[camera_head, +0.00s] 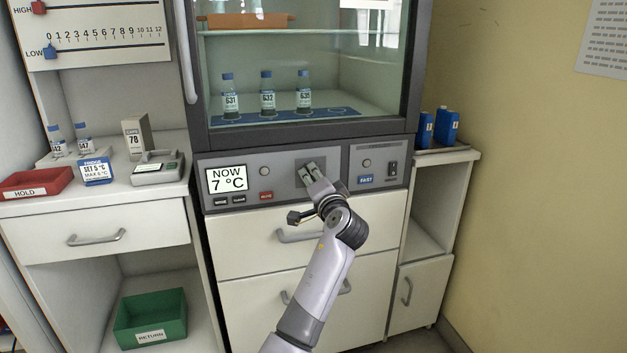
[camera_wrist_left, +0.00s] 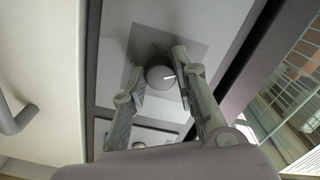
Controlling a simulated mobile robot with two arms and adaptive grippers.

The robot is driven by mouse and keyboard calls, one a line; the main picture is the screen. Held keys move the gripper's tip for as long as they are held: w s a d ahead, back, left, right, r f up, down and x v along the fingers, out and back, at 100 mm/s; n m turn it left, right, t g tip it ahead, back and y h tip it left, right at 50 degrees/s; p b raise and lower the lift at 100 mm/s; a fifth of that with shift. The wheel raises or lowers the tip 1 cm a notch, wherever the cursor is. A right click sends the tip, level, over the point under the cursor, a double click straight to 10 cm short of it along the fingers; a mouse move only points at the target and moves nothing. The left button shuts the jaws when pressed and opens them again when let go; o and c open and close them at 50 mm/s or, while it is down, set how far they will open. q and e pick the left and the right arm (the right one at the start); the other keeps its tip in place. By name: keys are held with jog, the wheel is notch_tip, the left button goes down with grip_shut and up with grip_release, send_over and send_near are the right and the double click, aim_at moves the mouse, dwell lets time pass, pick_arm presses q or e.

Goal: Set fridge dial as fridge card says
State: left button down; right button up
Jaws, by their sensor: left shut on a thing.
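The fridge card (camera_head: 96,172) is a white and blue card on the left counter; it reads "SET 5 °C", with a "MAX" line below that looks like 8 °C. The fridge display (camera_head: 228,180) reads "NOW 7 °C". The fridge dial (camera_wrist_left: 160,74) is a round grey knob with a white pointer mark, on a grey square plate. My left gripper (camera_head: 312,172) is at the control panel, its fingers shut on the dial from two sides, as the left wrist view (camera_wrist_left: 158,66) shows. The gripper hides the dial in the head view. My right gripper is not in view.
Several bottles (camera_head: 267,96) stand behind the fridge's glass door. The panel (camera_head: 282,182) also has buttons, small round knobs and a switch (camera_head: 392,169). A red HOLD tray (camera_head: 38,183) and a grey device (camera_head: 158,168) are on the left counter. Drawer handles (camera_head: 300,235) project below.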

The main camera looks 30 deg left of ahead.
pick_arm(q)
jog(key=c, duration=1.3)
grip_release()
jog(key=shift+s+d, duration=0.1)
jog(key=v, duration=1.1)
jog(key=shift+s+d, duration=0.3)
